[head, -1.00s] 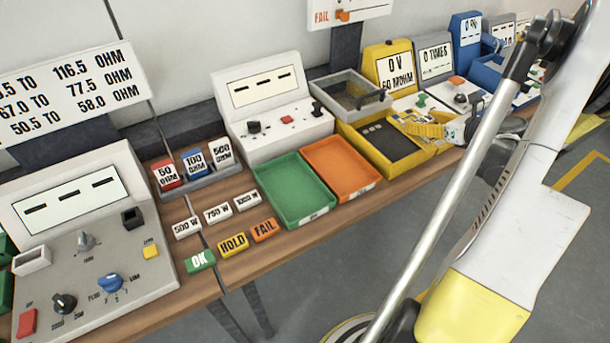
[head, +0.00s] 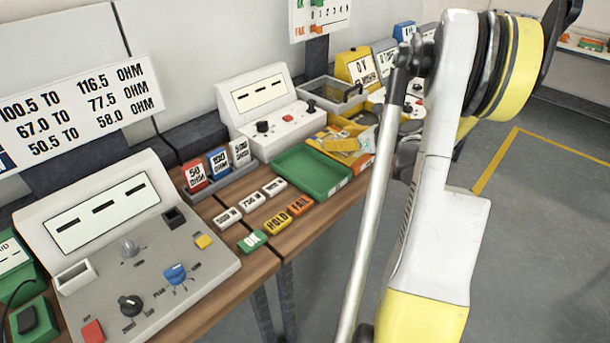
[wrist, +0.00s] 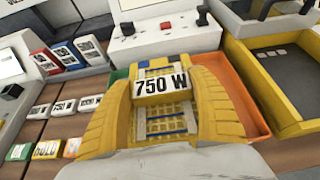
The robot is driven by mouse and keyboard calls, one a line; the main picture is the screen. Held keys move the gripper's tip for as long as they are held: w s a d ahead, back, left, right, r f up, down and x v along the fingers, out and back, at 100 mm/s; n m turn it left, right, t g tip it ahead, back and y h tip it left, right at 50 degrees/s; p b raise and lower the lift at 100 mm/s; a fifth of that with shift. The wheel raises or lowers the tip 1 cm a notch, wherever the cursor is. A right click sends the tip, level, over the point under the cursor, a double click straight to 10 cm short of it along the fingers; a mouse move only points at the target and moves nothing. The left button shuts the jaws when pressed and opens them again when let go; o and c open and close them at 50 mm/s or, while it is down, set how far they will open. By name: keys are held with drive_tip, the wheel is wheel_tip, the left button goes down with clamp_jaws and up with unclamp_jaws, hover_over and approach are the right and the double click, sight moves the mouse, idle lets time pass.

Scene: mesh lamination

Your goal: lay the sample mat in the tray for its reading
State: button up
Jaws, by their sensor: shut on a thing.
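My gripper (wrist: 163,72) has yellow fingers and is shut on the sample mat (wrist: 165,127), a blue and yellow mesh with a white 750 W label. In the head view my gripper (head: 345,142) is above the orange tray (head: 358,168). In the wrist view the orange tray (wrist: 250,105) shows to the right of and behind the fingers. The green tray (head: 312,172) is just left of it and looks empty. In the wrist view, a yellow tray with a dark floor (wrist: 288,72) lies further right. The fingers hide much of the orange tray's inside.
A white meter (head: 270,105) with a blank-dash display stands behind the trays. A grey meter with knobs (head: 125,240) is at front left. OK, HOLD (head: 278,223) and FAIL tags and wattage tags lie on the bench. A grey open box (head: 330,92) stands behind.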

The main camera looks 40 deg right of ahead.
drive_tip(key=b, duration=0.3)
hover_over(310, 173)
wheel_tip(310, 173, down, 6)
drive_tip(key=shift+r, duration=0.25)
wheel_tip(310, 173, down, 4)
drive_tip(key=shift+b, duration=1.25)
drive_tip(key=shift+r, duration=0.15)
drive_tip(key=o, duration=1)
